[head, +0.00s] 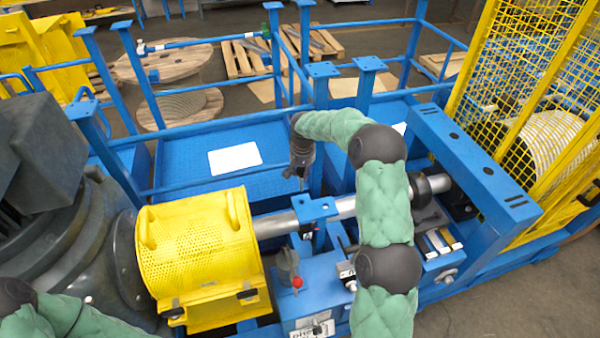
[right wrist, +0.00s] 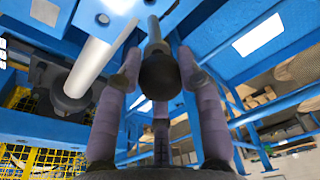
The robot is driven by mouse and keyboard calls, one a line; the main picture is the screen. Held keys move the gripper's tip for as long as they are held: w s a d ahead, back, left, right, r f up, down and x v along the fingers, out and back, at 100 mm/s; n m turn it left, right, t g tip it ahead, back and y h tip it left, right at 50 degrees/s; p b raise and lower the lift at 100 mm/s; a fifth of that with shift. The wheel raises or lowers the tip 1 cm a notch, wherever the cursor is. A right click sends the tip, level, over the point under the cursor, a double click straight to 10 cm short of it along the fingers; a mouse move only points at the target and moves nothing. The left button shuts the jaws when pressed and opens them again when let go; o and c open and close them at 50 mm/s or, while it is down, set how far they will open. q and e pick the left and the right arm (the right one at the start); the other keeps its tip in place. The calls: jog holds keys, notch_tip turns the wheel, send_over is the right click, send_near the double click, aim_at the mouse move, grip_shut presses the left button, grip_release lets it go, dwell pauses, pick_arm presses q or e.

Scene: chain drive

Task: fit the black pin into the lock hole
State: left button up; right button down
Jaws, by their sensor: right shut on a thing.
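The black pin (right wrist: 159,72) shows in the right wrist view as a dark round knob with a grey shaft pointing away from the palm. My right gripper (right wrist: 158,78) has its fingers shut around the knob. In the head view my right gripper (head: 300,172) hangs above the blue walkway, just behind the shaft and its blue bracket (head: 315,208). The pin is too small to make out clearly there. A small dark hole (right wrist: 103,18) shows in a blue face in the right wrist view; I cannot tell whether it is the lock hole. My left gripper is out of view.
A yellow perforated guard (head: 200,245) and a grey shaft (head: 345,207) lie below my right gripper. A blue beam frame (head: 470,160) stands to the right, before yellow mesh (head: 530,70). Blue railings (head: 150,85) rise behind. My right forearm covers part of the shaft.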

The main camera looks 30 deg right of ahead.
aim_at(302, 190)
dwell(0.3)
jog(key=shift+f+b, duration=2.1)
jog(key=shift+f, duration=0.8)
jog(key=shift+b, duration=0.4)
notch_tip(302, 190, down, 8)
jog(key=b, duration=0.5)
dwell(2.9)
jog(key=c, duration=0.7)
grip_release()
